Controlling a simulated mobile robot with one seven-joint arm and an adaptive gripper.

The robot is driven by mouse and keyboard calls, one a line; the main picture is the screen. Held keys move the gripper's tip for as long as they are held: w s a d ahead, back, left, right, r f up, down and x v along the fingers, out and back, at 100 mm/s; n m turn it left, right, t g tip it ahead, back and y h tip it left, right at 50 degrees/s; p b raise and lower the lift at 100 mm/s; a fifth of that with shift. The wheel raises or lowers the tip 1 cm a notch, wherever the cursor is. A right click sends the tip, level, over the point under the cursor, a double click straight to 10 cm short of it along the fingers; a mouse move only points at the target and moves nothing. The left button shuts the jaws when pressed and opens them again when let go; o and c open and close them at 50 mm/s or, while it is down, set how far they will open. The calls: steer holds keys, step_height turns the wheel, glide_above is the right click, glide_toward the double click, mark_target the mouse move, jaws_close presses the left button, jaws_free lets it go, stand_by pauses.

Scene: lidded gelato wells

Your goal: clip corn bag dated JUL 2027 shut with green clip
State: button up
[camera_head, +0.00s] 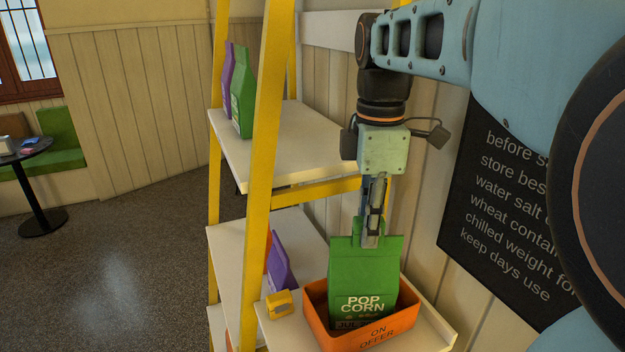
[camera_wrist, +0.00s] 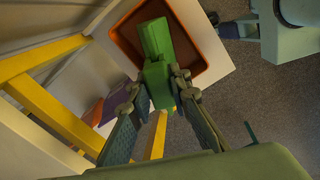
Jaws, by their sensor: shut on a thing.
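The green popcorn bag (camera_head: 364,275) stands upright in an orange tray (camera_head: 376,338) on the shelf. Its front reads POP CORN, with a partly hidden date starting JUL at the tray rim. My gripper (camera_head: 370,243) points down at the bag's top edge and is shut on a green piece, apparently the green clip (camera_wrist: 159,85). In the wrist view, my gripper (camera_wrist: 161,88) has a finger on each side of it, and the bag (camera_wrist: 154,40) is beyond it in the tray (camera_wrist: 205,72). I cannot tell whether the clip grips the bag's top.
A small yellow clip-like item (camera_head: 280,305) lies left of the tray. A purple bag (camera_head: 279,262) is on the shelf behind; green (camera_head: 243,95) and purple (camera_head: 229,75) bags stand higher up. Yellow uprights (camera_head: 262,180) frame the left, and a black sign (camera_head: 510,210) hangs at right.

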steer(key=shift+f+b, duration=0.4)
steer(key=shift+f, duration=0.25)
steer(key=o, duration=0.9)
step_height(320, 180, up, 12)
steer(key=shift+r, duration=0.1)
stand_by(0.3)
